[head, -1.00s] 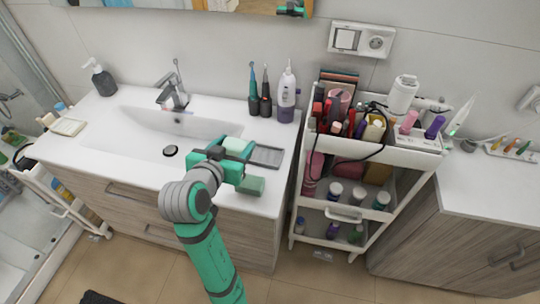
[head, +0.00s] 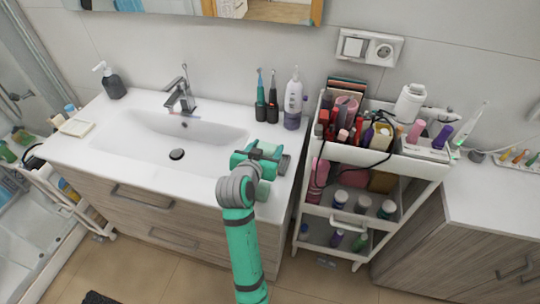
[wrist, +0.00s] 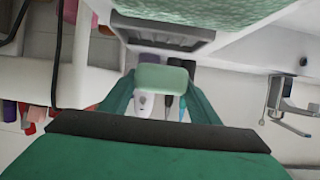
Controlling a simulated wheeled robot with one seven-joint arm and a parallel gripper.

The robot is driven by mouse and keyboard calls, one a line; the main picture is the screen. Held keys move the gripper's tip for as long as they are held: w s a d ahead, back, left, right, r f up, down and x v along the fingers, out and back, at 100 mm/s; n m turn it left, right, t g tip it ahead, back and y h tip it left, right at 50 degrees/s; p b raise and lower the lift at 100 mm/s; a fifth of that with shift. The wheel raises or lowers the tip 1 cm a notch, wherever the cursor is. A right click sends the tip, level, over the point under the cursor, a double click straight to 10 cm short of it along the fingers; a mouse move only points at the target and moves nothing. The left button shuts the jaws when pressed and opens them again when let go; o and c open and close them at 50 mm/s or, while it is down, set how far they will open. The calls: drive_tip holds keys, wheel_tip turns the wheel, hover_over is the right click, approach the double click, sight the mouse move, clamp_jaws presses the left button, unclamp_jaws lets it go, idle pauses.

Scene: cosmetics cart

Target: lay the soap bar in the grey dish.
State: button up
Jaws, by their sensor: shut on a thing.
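My gripper (head: 262,152) is above the counter to the right of the sink. It is shut on the pale green soap bar (wrist: 162,79), which shows between the fingers in the wrist view. In the head view the soap (head: 268,147) is partly covered by the gripper. The grey dish (wrist: 160,36) shows at the top of the wrist view, apart from the soap in the picture. In the head view only part of the dish (head: 285,163) shows, the rest hidden behind my gripper. The height of the soap over the dish is hard to tell.
A darker green block (wrist: 215,8) lies beside the dish near the counter's front; my arm partly hides it in the head view (head: 264,190). Toothbrushes (head: 266,100) and a white-and-purple bottle (head: 293,103) stand behind. The sink (head: 170,135) is left, the loaded cart (head: 375,155) right.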

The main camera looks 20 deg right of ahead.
sight(270, 155)
drive_tip(key=shift+w+d+f, duration=0.1)
drive_tip(key=shift+d+f, duration=0.25)
drive_tip(key=shift+f, duration=0.05)
drive_tip(key=shift+d+f, duration=0.2)
drive_tip(key=shift+f, duration=1.55)
drive_tip(key=shift+f, duration=0.15)
drive_tip(key=o, duration=0.8)
drive_tip(key=shift+w, duration=0.1)
drive_tip(key=v, duration=1.2)
